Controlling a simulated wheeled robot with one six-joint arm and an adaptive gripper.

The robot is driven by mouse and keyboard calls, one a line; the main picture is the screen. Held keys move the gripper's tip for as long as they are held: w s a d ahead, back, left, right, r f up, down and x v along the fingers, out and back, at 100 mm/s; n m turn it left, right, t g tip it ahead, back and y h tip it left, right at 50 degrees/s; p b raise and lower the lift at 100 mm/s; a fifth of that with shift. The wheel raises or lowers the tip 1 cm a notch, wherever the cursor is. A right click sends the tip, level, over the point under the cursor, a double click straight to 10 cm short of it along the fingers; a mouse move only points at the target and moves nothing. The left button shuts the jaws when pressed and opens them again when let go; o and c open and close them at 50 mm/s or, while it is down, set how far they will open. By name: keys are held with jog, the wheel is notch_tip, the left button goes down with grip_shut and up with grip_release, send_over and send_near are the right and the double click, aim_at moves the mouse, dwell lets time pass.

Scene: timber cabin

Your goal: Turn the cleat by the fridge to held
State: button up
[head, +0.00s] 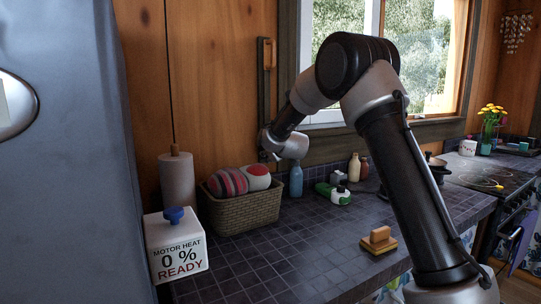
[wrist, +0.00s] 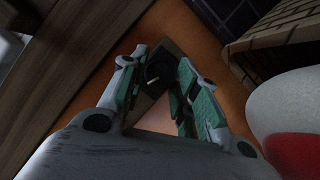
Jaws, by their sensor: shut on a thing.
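My gripper (wrist: 158,62) reaches the wooden wall beside the fridge, low near the counter. In the wrist view its two green-padded fingers stand on either side of a dark piece with a pale mark, which I take to be the cleat (wrist: 154,75). The gripper is shut on it. In the head view the gripper (head: 267,150) is small and partly hidden by my wrist, at the lower end of a dark upright strip (head: 262,95). The cleat's turned position is not clear.
The fridge (head: 65,150) fills the left. A wicker basket (head: 243,212) with striped and red-white things stands just below my gripper. A paper roll (head: 177,180), a white motor heat box (head: 177,245) reading 0 % READY, and a blue bottle (head: 296,180) stand nearby.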

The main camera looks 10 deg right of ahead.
jog(key=shift+n, duration=0.3)
jog(key=shift+a, duration=0.1)
jog(key=o, duration=1)
